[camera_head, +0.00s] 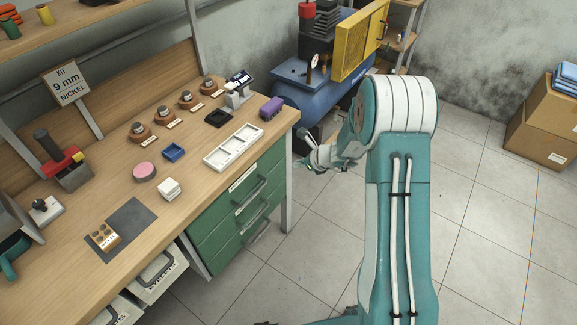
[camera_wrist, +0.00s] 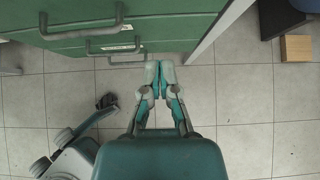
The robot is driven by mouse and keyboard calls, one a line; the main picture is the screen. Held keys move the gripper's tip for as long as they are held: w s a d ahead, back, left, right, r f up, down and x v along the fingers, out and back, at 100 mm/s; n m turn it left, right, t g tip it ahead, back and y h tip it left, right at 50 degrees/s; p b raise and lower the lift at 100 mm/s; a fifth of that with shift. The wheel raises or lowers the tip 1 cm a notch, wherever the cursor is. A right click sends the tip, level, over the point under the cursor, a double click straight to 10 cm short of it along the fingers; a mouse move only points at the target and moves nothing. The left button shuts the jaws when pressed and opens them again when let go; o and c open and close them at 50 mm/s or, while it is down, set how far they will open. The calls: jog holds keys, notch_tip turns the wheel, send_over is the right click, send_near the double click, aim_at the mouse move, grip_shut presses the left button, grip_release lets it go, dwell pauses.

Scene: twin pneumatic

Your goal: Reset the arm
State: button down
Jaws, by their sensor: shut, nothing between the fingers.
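My gripper (camera_head: 312,156) is at the end of my teal and white arm in the head view. It hangs in the air off the right end of the workbench (camera_head: 236,146), beside the green drawers (camera_head: 240,198). In the wrist view my gripper (camera_wrist: 159,76) has its fingertips together with nothing between them. The fingers are over the tiled floor, just past the drawer handles. Part of the gripper is hidden behind my arm in the head view.
The bench holds a white tray (camera_head: 233,147), a pink disc (camera_head: 144,171), several brown round holders and a small scale-like device (camera_head: 238,90). A blue compressor (camera_head: 312,92) with a yellow guard stands behind my gripper. Cardboard boxes (camera_head: 543,125) stand far right. The tiled floor between is clear.

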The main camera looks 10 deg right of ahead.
jog(key=s+a+r+n+g, duration=0.1)
jog(key=s+a+r+n, duration=0.1)
jog(key=s+r+n, duration=0.65)
jog(key=s+a+r+n+g, duration=0.1)
jog(key=s+a+r+n, duration=0.3)
jog(key=r, duration=0.8)
jog(key=s+d+r+n+h, duration=0.2)
jog(key=s+n, duration=0.2)
jog(key=s, duration=0.3)
jog(key=s+d+r+n+h, duration=0.2)
jog(key=s+r+n, duration=0.1)
jog(key=s+n, duration=0.2)
jog(key=s+d+r+n+t+h, duration=0.1)
jog(key=s+n, duration=0.4)
jog(key=s, duration=0.5)
notch_tip(320, 180, up, 2)
jog(key=shift+d+r+h, duration=0.1)
jog(key=shift+d+h, duration=0.7)
jog(key=shift+d, duration=0.25)
